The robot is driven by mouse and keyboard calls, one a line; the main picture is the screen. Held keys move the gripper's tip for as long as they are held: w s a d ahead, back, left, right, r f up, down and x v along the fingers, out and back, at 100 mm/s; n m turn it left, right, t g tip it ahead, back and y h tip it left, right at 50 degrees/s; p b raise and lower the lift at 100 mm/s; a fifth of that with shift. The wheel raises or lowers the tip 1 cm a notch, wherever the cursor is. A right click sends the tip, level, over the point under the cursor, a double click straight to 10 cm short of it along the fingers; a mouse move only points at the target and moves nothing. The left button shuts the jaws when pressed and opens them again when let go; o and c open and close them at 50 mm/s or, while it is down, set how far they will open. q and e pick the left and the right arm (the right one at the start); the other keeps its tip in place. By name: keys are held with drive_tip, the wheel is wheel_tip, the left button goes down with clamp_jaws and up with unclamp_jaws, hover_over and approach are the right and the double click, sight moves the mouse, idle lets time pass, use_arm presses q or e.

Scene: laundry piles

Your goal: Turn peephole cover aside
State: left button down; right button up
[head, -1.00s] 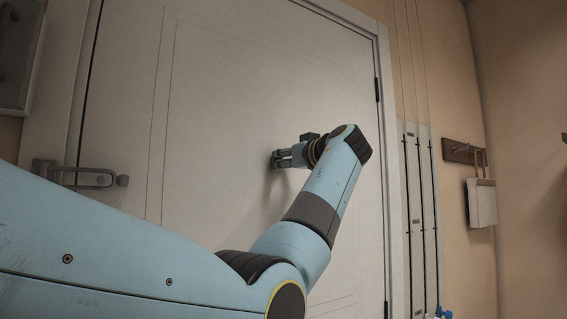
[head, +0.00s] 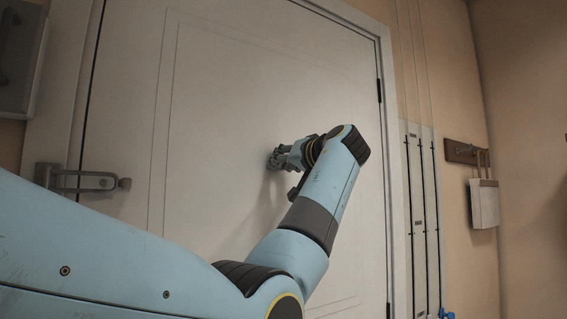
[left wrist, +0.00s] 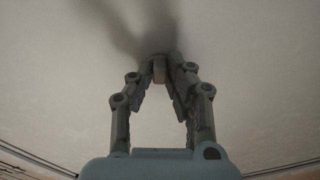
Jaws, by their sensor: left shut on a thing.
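The peephole cover (left wrist: 159,70) is a small brownish piece in the left wrist view, between the fingertips against the pale door. My left gripper (head: 272,160) is at the door's face, and its fingers (left wrist: 160,75) are shut on the cover in the left wrist view. In the head view the cover is hidden behind the gripper. The white door (head: 225,85) is closed in its frame. My right gripper is not in view.
A metal door latch (head: 90,181) is at the door's left edge. Hinges (head: 379,90) are on the right side. A hook rack (head: 462,152) with a hanging pale item (head: 484,204) is on the right wall. Dark vertical rods (head: 422,215) stand beside the frame.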

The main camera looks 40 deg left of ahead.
use_arm(q)
drive_tip(key=m+p, duration=0.1)
drive_tip(key=m, duration=0.1)
drive_tip(key=r+m+p, duration=0.1)
drive_tip(key=m, duration=0.2)
drive_tip(key=s+m+p, duration=0.1)
drive_tip(key=m+p, duration=0.1)
drive_tip(key=shift+a+r+m, duration=0.2)
drive_tip(key=shift+a+m, duration=0.05)
drive_tip(key=shift+m, duration=0.45)
drive_tip(key=c, duration=1.3)
unclamp_jaws()
drive_tip(key=shift+d, duration=0.15)
drive_tip(key=v, duration=0.7)
drive_tip(key=shift+s+d, duration=0.1)
drive_tip(key=shift+d, duration=0.05)
